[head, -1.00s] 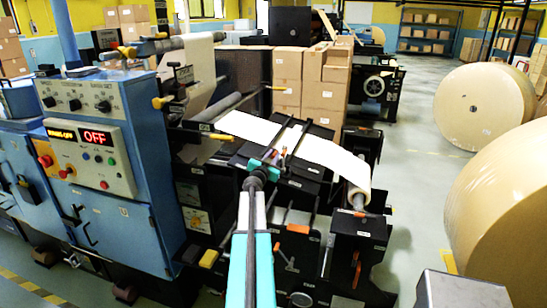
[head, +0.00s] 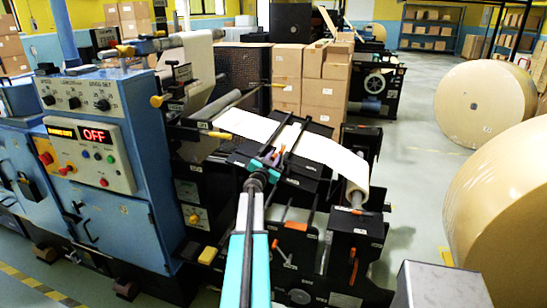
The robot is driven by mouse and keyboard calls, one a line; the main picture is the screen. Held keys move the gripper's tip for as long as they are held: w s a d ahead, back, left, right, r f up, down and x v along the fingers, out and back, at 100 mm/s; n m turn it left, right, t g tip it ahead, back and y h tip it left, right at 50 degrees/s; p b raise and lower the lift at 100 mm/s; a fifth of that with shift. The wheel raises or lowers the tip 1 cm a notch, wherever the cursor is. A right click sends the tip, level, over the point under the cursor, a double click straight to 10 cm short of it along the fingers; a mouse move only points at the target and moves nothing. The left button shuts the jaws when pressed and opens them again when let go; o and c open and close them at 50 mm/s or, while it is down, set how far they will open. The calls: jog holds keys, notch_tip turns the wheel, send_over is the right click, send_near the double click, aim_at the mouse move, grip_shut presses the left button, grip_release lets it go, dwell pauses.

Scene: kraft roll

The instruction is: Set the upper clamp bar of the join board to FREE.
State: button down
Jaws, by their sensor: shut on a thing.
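The join board (head: 240,158) is a dark panel on the machine's front, with a white paper web (head: 320,150) running across it. Two thin dark bars cross the web; the left one, apparently the upper clamp bar (head: 276,133), ends near my gripper (head: 267,160). My gripper, with teal fingers, is shut at that bar's near end. The fingers hide what exactly they hold, and a small orange-red part shows beside them. The second bar (head: 295,137) lies just to the right. The board's labels are too small to read.
A blue cabinet (head: 130,210) with a control panel (head: 90,155) reading OFF stands at left. A paper roll (head: 356,178) sits right of the board. Stacked cartons (head: 310,80) stand behind. Large kraft rolls (head: 487,105) stand at right, with clear floor (head: 415,185) before them.

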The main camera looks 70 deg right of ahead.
jog(key=shift+w+f, duration=0.1)
jog(key=shift+f, duration=0.1)
jog(key=c, duration=1.7)
grip_release()
jog(key=shift+r, duration=0.1)
jog(key=shift+a, duration=0.2)
jog(key=shift+w+a+p, duration=0.1)
jog(key=shift+a+p, duration=0.4)
jog(key=shift+a, duration=2.45)
jog(key=shift+a+p, duration=0.4)
jog(key=shift+a, duration=0.55)
